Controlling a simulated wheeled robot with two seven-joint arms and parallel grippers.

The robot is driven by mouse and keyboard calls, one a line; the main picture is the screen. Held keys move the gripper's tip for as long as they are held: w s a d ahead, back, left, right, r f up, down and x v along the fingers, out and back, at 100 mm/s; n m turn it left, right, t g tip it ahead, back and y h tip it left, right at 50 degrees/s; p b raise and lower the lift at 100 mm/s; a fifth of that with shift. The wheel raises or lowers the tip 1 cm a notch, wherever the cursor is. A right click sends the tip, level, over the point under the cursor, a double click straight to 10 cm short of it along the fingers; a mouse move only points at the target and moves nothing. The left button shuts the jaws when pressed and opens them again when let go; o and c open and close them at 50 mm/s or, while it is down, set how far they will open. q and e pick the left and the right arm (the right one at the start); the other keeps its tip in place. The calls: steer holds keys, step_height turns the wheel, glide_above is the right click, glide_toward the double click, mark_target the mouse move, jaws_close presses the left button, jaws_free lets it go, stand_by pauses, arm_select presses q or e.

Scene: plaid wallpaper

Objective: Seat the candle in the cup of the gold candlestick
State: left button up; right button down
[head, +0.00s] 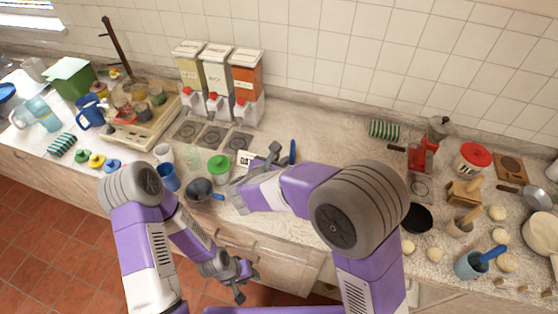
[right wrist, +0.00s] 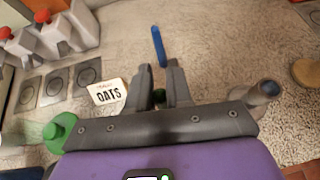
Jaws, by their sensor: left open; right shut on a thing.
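My right gripper (head: 275,155) reaches over the counter near the OATS card. A blue stick (right wrist: 158,45) shows just beyond the fingertips and also in the head view (head: 293,152). I cannot make out the gold candlestick in either view; my right arm covers part of the counter. My left gripper (head: 245,282) is open and empty, low in front of the counter.
The OATS card (head: 247,158), a green-lidded jar (head: 218,166) and a dark bowl (head: 200,188) are near my right gripper. Three dispensers (head: 217,72) stand behind. The right wrist view shows an unclear cylindrical object (right wrist: 262,91).

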steer(key=shift+f, duration=0.2)
steer(key=c, duration=1)
jaws_free()
steer(key=shift+c, duration=0.2)
steer(key=shift+r, duration=0.1)
steer(key=shift+r, duration=0.1)
steer(key=p+v, duration=0.1)
steer(key=v, duration=1.1)
